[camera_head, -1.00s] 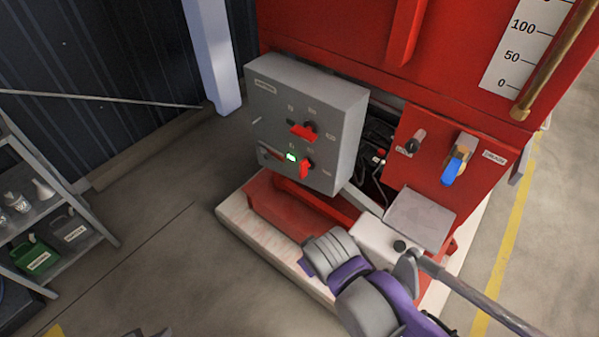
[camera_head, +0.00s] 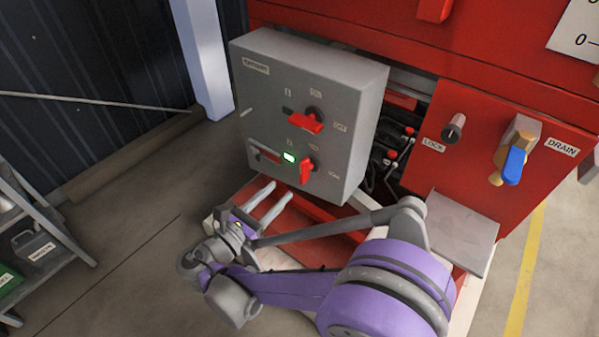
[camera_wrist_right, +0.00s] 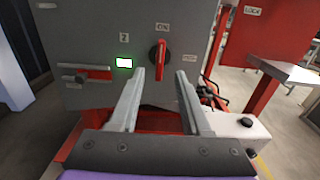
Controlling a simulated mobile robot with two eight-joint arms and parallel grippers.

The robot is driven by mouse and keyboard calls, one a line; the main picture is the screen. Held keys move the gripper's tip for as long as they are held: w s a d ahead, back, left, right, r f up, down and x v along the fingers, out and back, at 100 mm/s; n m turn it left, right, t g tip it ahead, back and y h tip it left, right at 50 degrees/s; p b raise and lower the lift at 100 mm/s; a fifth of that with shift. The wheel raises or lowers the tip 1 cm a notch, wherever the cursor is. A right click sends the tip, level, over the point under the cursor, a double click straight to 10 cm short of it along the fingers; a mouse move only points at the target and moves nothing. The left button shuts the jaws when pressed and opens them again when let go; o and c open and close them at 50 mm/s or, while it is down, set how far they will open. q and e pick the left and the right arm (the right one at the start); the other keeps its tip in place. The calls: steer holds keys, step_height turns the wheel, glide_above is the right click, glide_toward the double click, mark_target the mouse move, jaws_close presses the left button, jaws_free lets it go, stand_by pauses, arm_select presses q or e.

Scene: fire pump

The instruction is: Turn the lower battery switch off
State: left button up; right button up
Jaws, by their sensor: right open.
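The grey battery box (camera_head: 270,100) hangs at the front of the red pump unit. Its lower battery switch (camera_head: 306,170) is a red handle standing near vertical, beside a lit green indicator (camera_head: 289,157). In the right wrist view the lower switch (camera_wrist_right: 160,60) is upright, near the "ON" label. The upper switch (camera_head: 305,123) is a red handle lying nearly sideways. My right gripper (camera_head: 268,196) is open and empty, below and left of the lower switch in the head view. In the wrist view its fingers (camera_wrist_right: 158,90) point toward the box, with the switch between and beyond them. My left gripper is not in view.
A red panel with a LOCK knob (camera_head: 453,128) and a DRAIN valve with blue handle (camera_head: 514,165) is to the right. A slider (camera_head: 264,153) sits left of the green light. Shelving (camera_head: 40,235) stands at far left. Floor between is clear.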

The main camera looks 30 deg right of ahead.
mark_target(300, 172)
steer(key=x, duration=0.9)
steer(key=shift+d+b, duration=0.2)
steer(key=shift+b, duration=0.15)
jaws_close()
